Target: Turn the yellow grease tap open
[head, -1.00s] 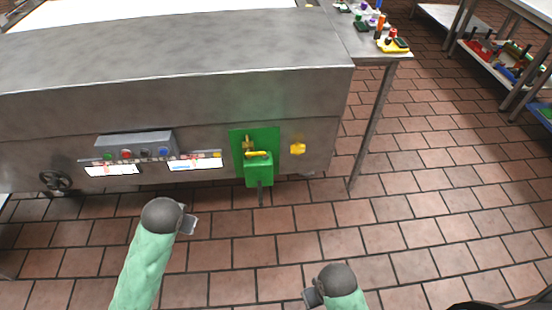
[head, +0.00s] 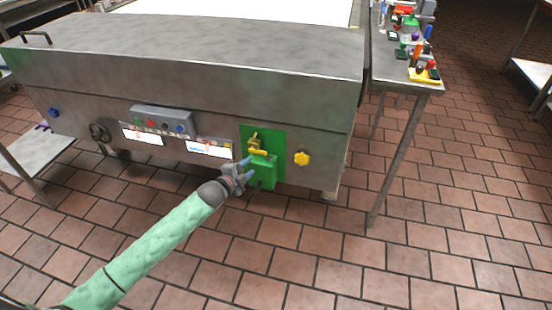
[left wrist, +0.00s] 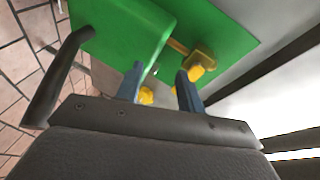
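The green panel (head: 278,138) is on the front of the steel machine, with a green box (head: 263,178) low on it. The yellow tap (head: 257,151) sits on the panel just above the box. My left gripper (head: 247,167) is at the left side of the box, below and left of the tap. In the left wrist view my left gripper (left wrist: 160,82) has its blue fingers apart. Yellow parts (left wrist: 200,67) show beside and beyond the fingers, and the green box (left wrist: 125,30) is close at the upper left. I cannot tell whether the fingers touch anything. My right gripper is out of view.
A yellow knob (head: 302,158) is right of the panel. A grey control box (head: 162,120), white labels and a dark handwheel (head: 100,132) are to the left. A side table (head: 410,82) with small coloured items stands right. The tiled floor in front is clear.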

